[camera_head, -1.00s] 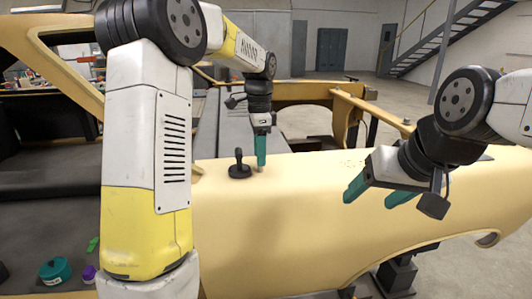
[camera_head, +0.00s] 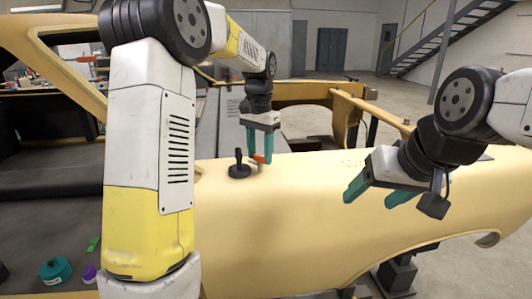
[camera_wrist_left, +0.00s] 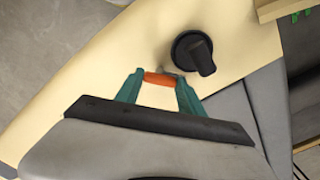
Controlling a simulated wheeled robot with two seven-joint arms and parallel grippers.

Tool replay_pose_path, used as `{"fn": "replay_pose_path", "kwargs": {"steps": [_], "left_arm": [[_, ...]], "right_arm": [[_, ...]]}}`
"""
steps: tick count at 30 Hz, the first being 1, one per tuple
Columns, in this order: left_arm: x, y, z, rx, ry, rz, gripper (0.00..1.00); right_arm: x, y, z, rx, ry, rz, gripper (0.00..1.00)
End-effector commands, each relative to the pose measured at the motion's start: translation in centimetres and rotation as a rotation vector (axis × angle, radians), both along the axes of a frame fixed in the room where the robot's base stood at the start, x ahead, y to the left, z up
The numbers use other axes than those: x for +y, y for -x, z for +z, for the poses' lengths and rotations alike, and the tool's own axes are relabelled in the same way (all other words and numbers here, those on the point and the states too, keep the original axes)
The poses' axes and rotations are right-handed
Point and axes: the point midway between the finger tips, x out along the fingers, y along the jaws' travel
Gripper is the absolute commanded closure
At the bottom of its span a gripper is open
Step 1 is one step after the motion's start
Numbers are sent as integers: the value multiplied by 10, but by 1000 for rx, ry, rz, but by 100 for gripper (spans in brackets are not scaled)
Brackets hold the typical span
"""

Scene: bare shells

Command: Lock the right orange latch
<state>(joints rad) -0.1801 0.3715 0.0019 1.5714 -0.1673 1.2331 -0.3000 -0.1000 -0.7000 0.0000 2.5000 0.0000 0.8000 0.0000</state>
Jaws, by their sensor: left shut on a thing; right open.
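The orange latch (camera_head: 258,158) sits on the upper edge of the yellow car shell, just right of a black knob with a handle (camera_head: 239,170). My left gripper (camera_head: 259,155) points down at it, with its teal fingers on either side. In the left wrist view the orange latch (camera_wrist_left: 160,79) spans between the fingertips of my left gripper (camera_wrist_left: 159,82), and they are shut on it. My right gripper (camera_head: 375,193) is open and empty, in front of the panel at the right. No second latch can be made out.
The yellow car shell (camera_head: 300,225) fills the middle and right. In the left wrist view the black knob (camera_wrist_left: 195,52) stands close to the right fingertip. A teal roll (camera_head: 55,271) and a purple item (camera_head: 90,273) lie at lower left.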

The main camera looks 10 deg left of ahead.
Motion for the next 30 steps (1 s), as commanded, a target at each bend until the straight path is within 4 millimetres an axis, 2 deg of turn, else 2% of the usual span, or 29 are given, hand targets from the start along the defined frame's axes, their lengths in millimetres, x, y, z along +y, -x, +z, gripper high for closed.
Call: {"fn": "replay_pose_path", "kwargs": {"steps": [18, 30], "left_arm": [[-1, -1, 2, -5, 1, 570, 95], [0, -1, 2, -6, 1, 809, 95]], "right_arm": [[0, 0, 0, 0, 0, 0, 33], [0, 0, 0, 0, 0, 0, 33]]}}
